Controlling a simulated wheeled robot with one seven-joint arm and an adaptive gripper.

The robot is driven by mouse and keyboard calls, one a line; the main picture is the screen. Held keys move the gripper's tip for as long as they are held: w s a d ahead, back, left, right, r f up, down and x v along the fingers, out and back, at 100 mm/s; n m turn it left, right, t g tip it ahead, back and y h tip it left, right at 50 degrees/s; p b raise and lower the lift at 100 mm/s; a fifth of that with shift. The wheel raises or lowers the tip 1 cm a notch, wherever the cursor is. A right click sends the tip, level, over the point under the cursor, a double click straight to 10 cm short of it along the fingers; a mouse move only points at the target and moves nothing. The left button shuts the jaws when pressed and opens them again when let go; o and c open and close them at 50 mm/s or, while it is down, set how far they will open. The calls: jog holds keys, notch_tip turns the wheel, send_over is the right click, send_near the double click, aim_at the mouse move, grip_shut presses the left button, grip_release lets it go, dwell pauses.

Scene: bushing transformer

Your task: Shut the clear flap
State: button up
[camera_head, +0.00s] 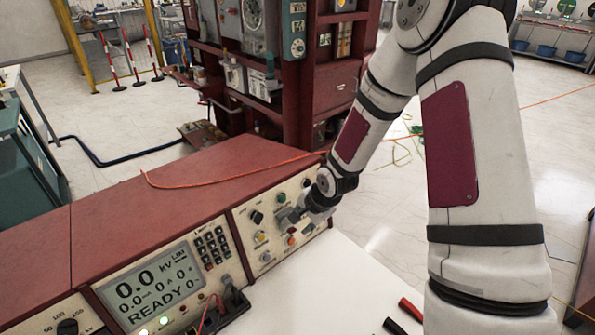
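The clear flap cannot be made out for certain; the part of the panel around my gripper is small and partly covered. My gripper (294,213) is at the right-hand control panel (247,222) of the red console, close in front of its knobs and buttons. An orange-red button (291,240) shows just below the gripper, and a yellow button (260,237) is to its left. A black knob (256,217) is also left of the gripper. I cannot tell whether the fingers touch anything or are open or shut.
The red console top (150,205) carries an orange cable (215,182). A display (152,285) reads READY. The white tabletop (335,285) is mostly clear, with red and black handles (402,315) at its front. A dark red cabinet (330,85) stands behind.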

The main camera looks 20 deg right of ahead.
notch_tip(320, 180, up, 16)
jog(key=w+g+h+b, duration=0.1)
jog(key=g+h+b, duration=0.1)
jog(key=g+b, duration=0.1)
jog(key=shift+w+a+r+g, duration=0.25)
jog(key=shift+w+a+g, duration=0.05)
jog(key=shift+g, duration=0.6)
dwell(0.4)
jog(key=s+r+n+t+h, duration=0.2)
jog(key=s+r+n, duration=0.5)
jog(key=s+r, duration=0.5)
jog(key=s+n+t+y, duration=0.2)
jog(key=s+n, duration=0.4)
jog(key=s, duration=0.8)
jog(key=shift+s+a+r+n+t, duration=0.35)
jog(key=shift+r+t, duration=0.1)
jog(key=shift+t, duration=0.15)
